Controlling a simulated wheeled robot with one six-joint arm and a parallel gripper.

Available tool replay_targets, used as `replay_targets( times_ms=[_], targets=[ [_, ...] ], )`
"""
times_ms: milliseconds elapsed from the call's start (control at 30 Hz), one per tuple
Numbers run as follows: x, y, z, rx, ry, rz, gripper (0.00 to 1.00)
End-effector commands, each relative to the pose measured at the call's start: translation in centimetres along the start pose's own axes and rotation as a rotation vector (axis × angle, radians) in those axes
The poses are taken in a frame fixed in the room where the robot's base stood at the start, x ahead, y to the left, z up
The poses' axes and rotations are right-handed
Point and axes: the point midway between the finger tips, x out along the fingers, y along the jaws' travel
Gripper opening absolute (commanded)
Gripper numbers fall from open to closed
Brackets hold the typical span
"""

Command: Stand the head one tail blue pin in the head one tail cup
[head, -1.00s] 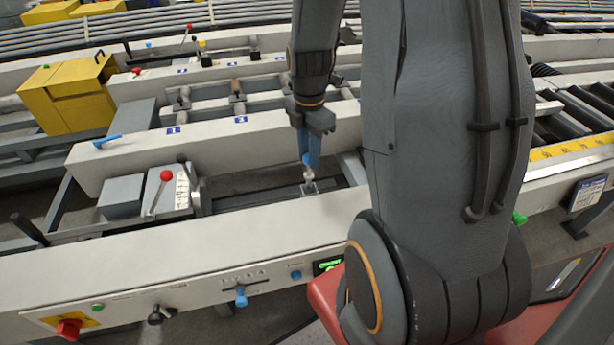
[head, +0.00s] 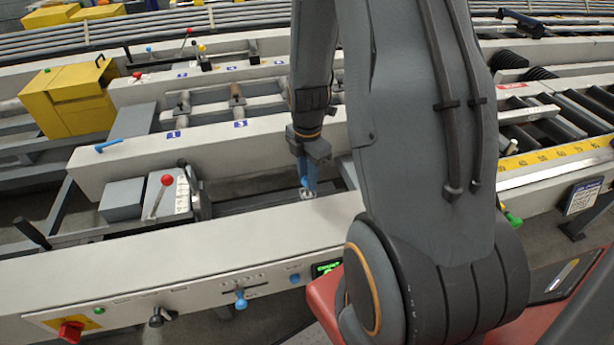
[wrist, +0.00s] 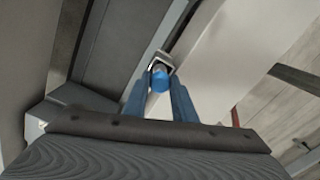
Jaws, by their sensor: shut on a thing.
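My gripper (head: 308,188) points down over the inner edge of the pale front beam, its blue fingers shut on the blue pin. In the wrist view the pin's round blue top (wrist: 160,84) shows between the fingertips (wrist: 160,92). The small square metal cup (wrist: 161,64) is right at the pin, with its rim partly behind the pin. In the head view the cup (head: 307,195) is a small light shape at the fingertips. The pin's lower end is hidden, so I cannot tell how deep it sits in the cup.
A red-knobbed lever (head: 166,181) and a grey box (head: 122,199) stand left of the gripper. The front beam (head: 170,260) carries knobs and a blue lever (head: 241,298).

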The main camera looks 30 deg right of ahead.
Motion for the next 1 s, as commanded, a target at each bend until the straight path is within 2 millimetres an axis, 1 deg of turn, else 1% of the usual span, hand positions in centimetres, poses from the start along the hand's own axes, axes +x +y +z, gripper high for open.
replay_targets(
  times_ms=[33,67,100,167,467,633,767,1000],
  targets=[
    [0.2,0.0,0.0,0.000,0.000,-0.001,0.00],
    [0.2,0.0,0.0,0.000,0.000,0.000,0.26],
    [0.2,0.0,0.0,0.000,0.000,0.000,0.33],
    [0.2,0.0,0.0,0.000,0.000,0.000,0.43],
    [0.1,0.0,0.0,0.000,0.000,0.000,0.43],
    [-0.9,0.1,0.0,0.000,-0.001,0.003,0.43],
    [-2.5,0.1,0.0,0.000,-0.002,0.004,0.43],
    [-6.4,0.2,0.0,-0.001,-0.002,0.004,0.43]
  ],
)
